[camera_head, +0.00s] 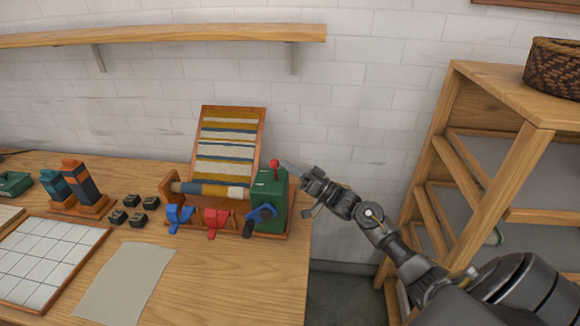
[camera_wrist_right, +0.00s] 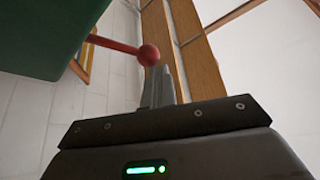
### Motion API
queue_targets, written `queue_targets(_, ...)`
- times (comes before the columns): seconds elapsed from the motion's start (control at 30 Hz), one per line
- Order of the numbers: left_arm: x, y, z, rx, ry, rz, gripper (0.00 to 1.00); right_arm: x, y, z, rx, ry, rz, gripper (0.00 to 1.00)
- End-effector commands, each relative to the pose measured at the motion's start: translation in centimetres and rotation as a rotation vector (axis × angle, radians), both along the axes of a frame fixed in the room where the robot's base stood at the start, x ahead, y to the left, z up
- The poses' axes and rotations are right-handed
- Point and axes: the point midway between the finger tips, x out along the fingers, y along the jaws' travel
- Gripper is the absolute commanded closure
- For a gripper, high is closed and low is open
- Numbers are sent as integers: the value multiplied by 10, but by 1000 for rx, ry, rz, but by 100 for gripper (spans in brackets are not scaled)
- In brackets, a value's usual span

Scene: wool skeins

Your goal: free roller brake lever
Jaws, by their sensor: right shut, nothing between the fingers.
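The brake lever (camera_head: 274,165) is a short red rod with a ball knob on top of the green box (camera_head: 267,200) at the right end of the roller stand. In the right wrist view the red ball knob (camera_wrist_right: 148,55) is close to the tips of my right gripper (camera_wrist_right: 164,72), which are shut with nothing between them. The head view shows my right gripper (camera_head: 287,164) just right of the knob; I cannot tell whether they touch. The roller (camera_head: 210,189) carries blue, mustard and white bands. My left gripper is not in view.
A striped woven panel (camera_head: 228,150) leans behind the roller. Blue (camera_head: 178,217) and red (camera_head: 214,220) clips sit on the front, with a blue crank (camera_head: 261,214). A cloth (camera_head: 125,285) and a gridded board (camera_head: 45,262) lie at left. A wooden shelf (camera_head: 490,95) stands right.

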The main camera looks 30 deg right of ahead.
Motion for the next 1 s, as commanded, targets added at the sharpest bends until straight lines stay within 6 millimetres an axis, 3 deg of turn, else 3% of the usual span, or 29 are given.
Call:
queue_targets(0.37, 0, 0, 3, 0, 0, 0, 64, 0, -2, 3, -1, 2, 1, 100)
queue_targets(0.6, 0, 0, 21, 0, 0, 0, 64, 0, -25, 31, -3, -1, 12, 100)
queue_targets(0.7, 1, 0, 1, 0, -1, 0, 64, -19, -34, 6, -1, 5, 15, 100)
queue_targets(1.0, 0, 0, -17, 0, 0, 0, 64, -63, -62, -13, -1, 2, 13, 100)
